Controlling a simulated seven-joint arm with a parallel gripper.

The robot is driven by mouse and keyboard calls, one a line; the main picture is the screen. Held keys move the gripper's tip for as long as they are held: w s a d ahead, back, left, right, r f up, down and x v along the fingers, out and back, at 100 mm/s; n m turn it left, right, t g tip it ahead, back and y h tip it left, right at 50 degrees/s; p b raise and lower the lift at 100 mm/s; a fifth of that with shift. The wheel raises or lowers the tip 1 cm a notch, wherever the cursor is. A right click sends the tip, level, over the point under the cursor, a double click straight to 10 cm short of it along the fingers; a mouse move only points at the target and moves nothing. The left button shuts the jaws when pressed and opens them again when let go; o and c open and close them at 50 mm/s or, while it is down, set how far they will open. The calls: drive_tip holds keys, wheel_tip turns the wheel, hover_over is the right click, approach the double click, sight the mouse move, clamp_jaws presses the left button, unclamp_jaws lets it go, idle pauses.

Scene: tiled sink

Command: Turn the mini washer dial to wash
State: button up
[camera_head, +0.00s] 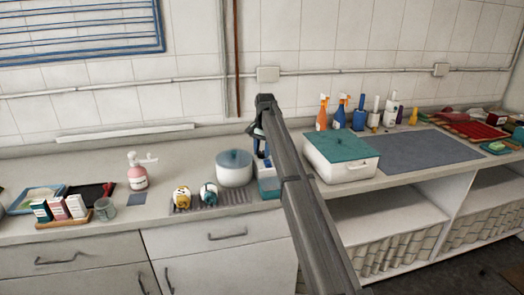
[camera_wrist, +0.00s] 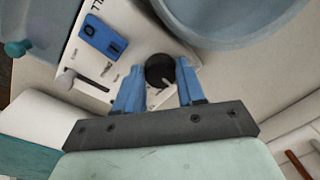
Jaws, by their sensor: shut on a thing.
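The washer's black round dial (camera_wrist: 159,72) sits on a white control panel (camera_wrist: 85,69) in the wrist view. A light pointer mark on the dial points toward the lower right of the picture. Small printed labels lie around it, too blurred to read surely. My gripper (camera_wrist: 160,67) has its two blue fingers on either side of the dial, shut on it. In the head view my gripper (camera_head: 258,134) is above the counter, just right of a white round tub with a blue-grey lid (camera_head: 235,159). The dial is hidden there by my arm.
A white box with a teal lid (camera_head: 340,146) stands close to the right. Two small rounded items (camera_head: 208,193) and a pink pump bottle (camera_head: 137,177) are to the left.

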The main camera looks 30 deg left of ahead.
sight(263, 153)
drive_tip(key=m, duration=0.6)
drive_tip(key=shift+a+m, duration=0.1)
drive_tip(key=shift+m, duration=0.2)
idle(0.4)
drive_tip(key=o, duration=1.1)
drive_tip(key=shift+c, duration=0.2)
drive_tip(key=shift+r, duration=0.1)
wheel_tip(263, 153, up, 14)
drive_tip(key=shift+s+d+f, duration=0.2)
drive_tip(key=shift+s+d, duration=0.05)
drive_tip(key=shift+d, duration=0.15)
